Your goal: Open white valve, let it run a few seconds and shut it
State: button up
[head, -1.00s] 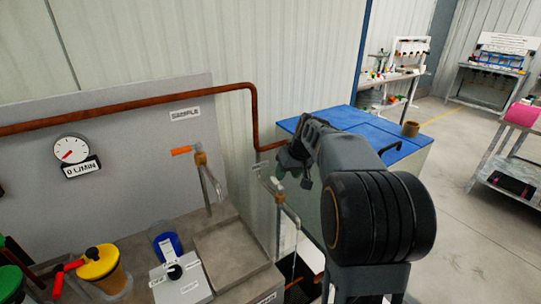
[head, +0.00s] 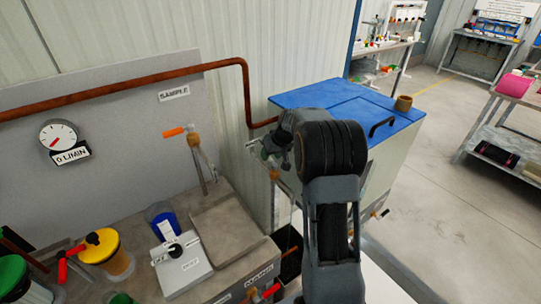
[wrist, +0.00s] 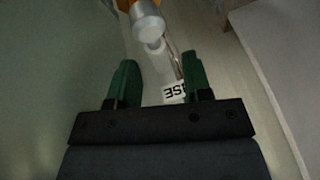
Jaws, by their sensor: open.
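A valve with a small white handle (head: 251,143) shows at the left edge of my gripper (head: 281,158) in the head view. Its brass body (head: 274,174) sits on an upright pipe beside the blue-topped cabinet. My arm hides much of this valve. In the wrist view, a pale rounded part on an orange-brown body (wrist: 149,27) lies ahead of my gripper (wrist: 158,82), just beyond the fingertips. The two green fingers are apart, with nothing held between them. I cannot tell whether the fingers touch the handle or whether water runs from the spout.
A SAMPLE valve with an orange handle (head: 173,132) stands to the left. A grey switch box (head: 183,268) and a blue cup (head: 163,221) sit on the bench. The blue-topped cabinet (head: 347,104) stands to the right.

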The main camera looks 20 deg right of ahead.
jog(key=shift+w+a+f, duration=0.15)
jog(key=shift+w+f, duration=0.05)
jog(key=shift+f, duration=0.3)
grip_shut()
dwell(0.3)
